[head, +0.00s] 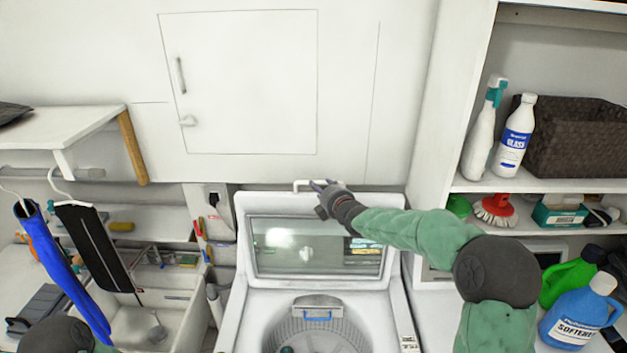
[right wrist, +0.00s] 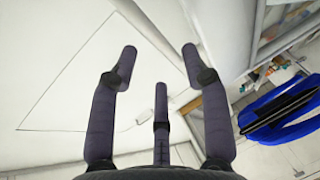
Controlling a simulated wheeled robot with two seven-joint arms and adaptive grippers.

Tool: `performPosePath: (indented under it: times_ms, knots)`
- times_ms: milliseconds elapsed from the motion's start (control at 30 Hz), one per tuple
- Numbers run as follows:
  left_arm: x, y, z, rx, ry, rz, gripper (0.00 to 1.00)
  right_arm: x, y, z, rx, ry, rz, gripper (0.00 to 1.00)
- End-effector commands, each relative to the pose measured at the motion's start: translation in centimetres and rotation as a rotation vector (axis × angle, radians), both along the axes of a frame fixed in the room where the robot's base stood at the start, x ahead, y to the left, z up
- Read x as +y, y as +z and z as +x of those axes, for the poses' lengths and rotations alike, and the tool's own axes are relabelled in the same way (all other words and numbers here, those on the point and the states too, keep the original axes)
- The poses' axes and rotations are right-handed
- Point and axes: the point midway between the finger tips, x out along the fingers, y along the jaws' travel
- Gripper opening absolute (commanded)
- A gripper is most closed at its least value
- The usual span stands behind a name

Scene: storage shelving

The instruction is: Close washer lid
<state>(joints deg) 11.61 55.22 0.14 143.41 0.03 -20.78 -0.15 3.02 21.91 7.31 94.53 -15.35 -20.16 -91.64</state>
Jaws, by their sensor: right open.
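The white washer (head: 236,318) stands at the bottom centre of the head view. Its lid (head: 268,207) is raised, with a glass window (head: 300,250) in it. The open drum (head: 340,332) shows below the lid. A pale handle (head: 300,184) is at the lid's top edge. My right gripper (head: 318,187) is at this top edge, beside the handle; I cannot tell whether it touches. In the right wrist view my right gripper (right wrist: 158,68) has its dark fingers spread, with nothing between them. My left gripper is not in view.
A wall cabinet door (head: 245,85) is above the washer. Shelving at right holds bottles (head: 515,140) and a dark basket (head: 580,140). Softener (head: 578,312) stands at lower right. Hanging clothes (head: 95,245) and a sink (head: 150,325) are at left.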

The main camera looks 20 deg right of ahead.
Motion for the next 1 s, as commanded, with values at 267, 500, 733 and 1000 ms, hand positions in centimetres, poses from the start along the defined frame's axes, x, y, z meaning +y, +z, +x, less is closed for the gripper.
performPosePath:
  times_ms: [267, 500, 733, 1000]
  knots:
    - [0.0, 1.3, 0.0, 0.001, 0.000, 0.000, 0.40, 0.4, -0.7, 3.5, 0.001, 0.000, 0.000, 0.47]
    - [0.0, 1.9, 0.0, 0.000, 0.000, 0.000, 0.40, 0.7, -1.2, 5.8, 0.001, -0.001, 0.000, 0.47]
    - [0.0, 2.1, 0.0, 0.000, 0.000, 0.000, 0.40, 0.8, -1.5, 6.6, 0.000, -0.001, 0.001, 0.47]
    - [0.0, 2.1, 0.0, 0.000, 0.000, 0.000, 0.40, 0.8, -1.5, 6.7, 0.000, -0.001, 0.001, 0.47]
